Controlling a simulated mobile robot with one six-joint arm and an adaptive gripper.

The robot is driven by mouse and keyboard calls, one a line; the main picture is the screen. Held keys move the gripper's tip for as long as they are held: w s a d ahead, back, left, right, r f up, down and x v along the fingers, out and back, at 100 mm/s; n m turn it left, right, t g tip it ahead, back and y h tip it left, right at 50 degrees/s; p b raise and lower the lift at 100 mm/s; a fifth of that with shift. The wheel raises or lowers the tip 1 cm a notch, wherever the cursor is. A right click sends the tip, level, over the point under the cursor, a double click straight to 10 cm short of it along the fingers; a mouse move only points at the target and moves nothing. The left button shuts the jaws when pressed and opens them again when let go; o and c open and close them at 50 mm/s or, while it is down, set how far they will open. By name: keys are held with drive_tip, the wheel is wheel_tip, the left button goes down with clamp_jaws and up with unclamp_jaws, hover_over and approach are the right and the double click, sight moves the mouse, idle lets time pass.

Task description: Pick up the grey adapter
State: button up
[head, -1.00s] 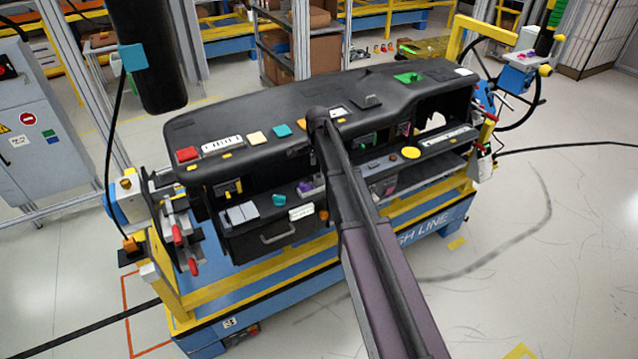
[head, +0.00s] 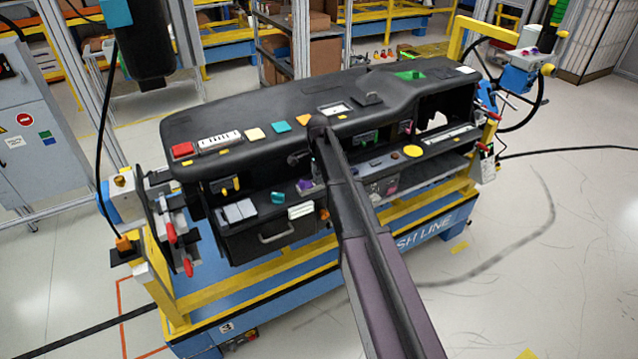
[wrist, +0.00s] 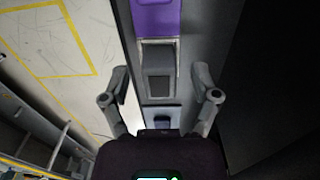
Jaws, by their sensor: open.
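In the wrist view a grey, box-shaped part (wrist: 158,56), which looks like the grey adapter, lies between the two fingers of my gripper (wrist: 160,72). The fingers are apart, one on each side, with a gap to the part on both sides. I cannot tell how far below the fingertips it is. A purple part (wrist: 156,15) sits just beyond it. In the head view my arm reaches to the middle of the black dashboard (head: 250,108), and its dark end hides the spot below; I cannot pick out the grey adapter there.
A dark wall (wrist: 285,90) rises on the right in the wrist view. A small blue-grey part (wrist: 162,122) lies nearer my wrist. In the head view a white label block (head: 301,211) and a teal part (head: 277,197) sit on the dashboard's lower ledge. Yellow rails (head: 245,285) run below.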

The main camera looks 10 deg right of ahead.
sight(319, 173)
idle(0.5)
clamp_jaws()
drive_tip(key=shift+r, duration=0.2)
wheel_tip(319, 173, up, 4)
drive_tip(key=p, duration=0.4)
drive_tip(key=shift+f, duration=0.15)
drive_tip(key=s+d+r+p, duration=0.1)
drive_tip(key=s+d, duration=0.3)
drive_tip(key=s, duration=1.1)
drive_tip(key=shift+s, duration=0.3)
